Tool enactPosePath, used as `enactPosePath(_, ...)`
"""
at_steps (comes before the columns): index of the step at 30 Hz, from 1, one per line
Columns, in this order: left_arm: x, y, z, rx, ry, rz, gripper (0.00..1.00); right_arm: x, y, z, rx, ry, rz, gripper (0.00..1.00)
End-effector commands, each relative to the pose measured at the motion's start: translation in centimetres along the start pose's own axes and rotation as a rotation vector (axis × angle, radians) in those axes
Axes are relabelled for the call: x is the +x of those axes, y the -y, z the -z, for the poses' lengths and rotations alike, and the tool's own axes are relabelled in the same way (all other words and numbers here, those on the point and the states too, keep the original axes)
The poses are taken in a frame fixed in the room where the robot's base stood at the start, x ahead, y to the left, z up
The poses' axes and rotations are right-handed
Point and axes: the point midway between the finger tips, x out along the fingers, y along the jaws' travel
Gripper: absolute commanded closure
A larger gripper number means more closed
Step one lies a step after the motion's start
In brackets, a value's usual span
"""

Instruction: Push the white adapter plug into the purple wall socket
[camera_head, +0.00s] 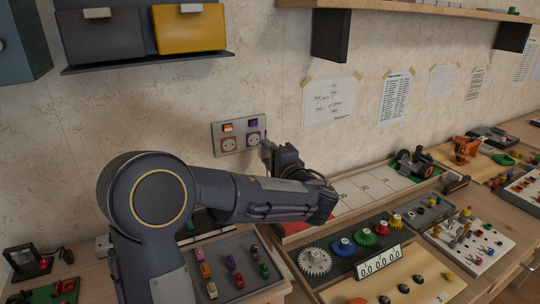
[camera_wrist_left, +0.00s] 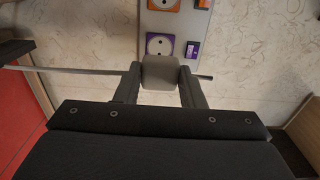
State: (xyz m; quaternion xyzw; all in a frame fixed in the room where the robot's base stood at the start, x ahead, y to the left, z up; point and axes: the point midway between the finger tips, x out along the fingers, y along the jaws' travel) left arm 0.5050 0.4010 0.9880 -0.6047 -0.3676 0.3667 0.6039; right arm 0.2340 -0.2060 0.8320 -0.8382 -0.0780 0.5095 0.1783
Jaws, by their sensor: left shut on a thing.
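A grey wall plate (camera_head: 240,123) carries an orange socket (camera_head: 228,144) on the left and a purple socket (camera_head: 253,138) on the right, with a small switch above each. My left gripper (camera_head: 266,152) is close to the wall just right of the purple socket. In the left wrist view its fingers (camera_wrist_left: 160,82) are shut on the pale white-grey adapter plug (camera_wrist_left: 160,72). There the plug sits just below the round face of the purple socket (camera_wrist_left: 160,45) in the picture. Its prongs are hidden, and I cannot tell whether it touches the plate. My right gripper is not in view.
Below on the bench are a tray of small toy cars (camera_head: 230,268), a board of coloured gears (camera_head: 345,248) and a white numbered panel (camera_head: 362,188). A shelf with a grey and a yellow bin (camera_head: 188,28) hangs at upper left. The wall around the plate is clear.

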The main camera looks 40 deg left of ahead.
Motion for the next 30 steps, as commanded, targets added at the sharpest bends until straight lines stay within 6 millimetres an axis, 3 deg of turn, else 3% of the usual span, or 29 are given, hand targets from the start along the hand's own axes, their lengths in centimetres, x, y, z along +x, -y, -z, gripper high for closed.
enactPosePath(15,4.4,0.1,-0.1,0.002,0.002,0.0,0.84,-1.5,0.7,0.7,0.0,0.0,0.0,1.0)
enactPosePath(30,4.9,0.0,-0.1,0.002,0.0,0.0,0.84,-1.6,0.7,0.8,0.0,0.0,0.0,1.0)
